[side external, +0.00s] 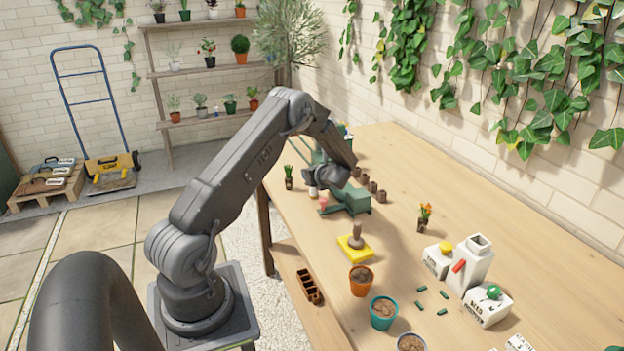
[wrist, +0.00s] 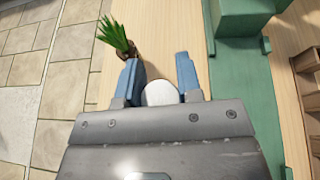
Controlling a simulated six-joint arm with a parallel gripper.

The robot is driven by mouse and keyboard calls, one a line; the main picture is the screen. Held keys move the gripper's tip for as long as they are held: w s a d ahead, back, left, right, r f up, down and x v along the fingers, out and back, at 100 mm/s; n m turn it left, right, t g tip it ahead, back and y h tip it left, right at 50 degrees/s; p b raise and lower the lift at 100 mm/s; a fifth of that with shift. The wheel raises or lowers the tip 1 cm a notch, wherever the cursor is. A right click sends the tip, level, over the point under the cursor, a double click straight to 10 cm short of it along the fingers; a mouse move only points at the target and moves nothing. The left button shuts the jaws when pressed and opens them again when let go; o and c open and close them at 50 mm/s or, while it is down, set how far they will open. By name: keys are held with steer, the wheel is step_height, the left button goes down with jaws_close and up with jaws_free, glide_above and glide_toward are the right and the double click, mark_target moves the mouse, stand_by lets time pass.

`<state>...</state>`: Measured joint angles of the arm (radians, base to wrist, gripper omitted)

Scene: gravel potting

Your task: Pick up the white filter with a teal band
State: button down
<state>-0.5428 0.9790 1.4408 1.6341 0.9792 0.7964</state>
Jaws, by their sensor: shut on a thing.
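A white rounded thing (wrist: 161,93) shows between the two blue fingers of my gripper (wrist: 158,80) in the wrist view. It looks like the white filter, and my gripper is shut on it. Its teal band does not show there, and most of it is hidden behind my gripper's body. In the side view my gripper (side external: 318,186) is low over the far left part of the table, beside a green stand. A small white shape (side external: 312,191) shows just under it, too small to make out a band.
A small green plant (wrist: 117,38) stands close by the left finger. The green stand (wrist: 243,90) is just right of my gripper. Several brown pots (side external: 372,187) stand behind it. A yellow block (side external: 354,250), an orange pot (side external: 361,281) and white containers (side external: 474,266) are nearer.

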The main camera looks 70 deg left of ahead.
steer(key=s+a+r, duration=0.2)
steer(key=s+r, duration=0.8)
steer(key=s, duration=0.1)
steer(key=shift+s+a+r, duration=0.2)
steer(key=shift+a+r, duration=0.05)
steer(key=shift+a, duration=0.05)
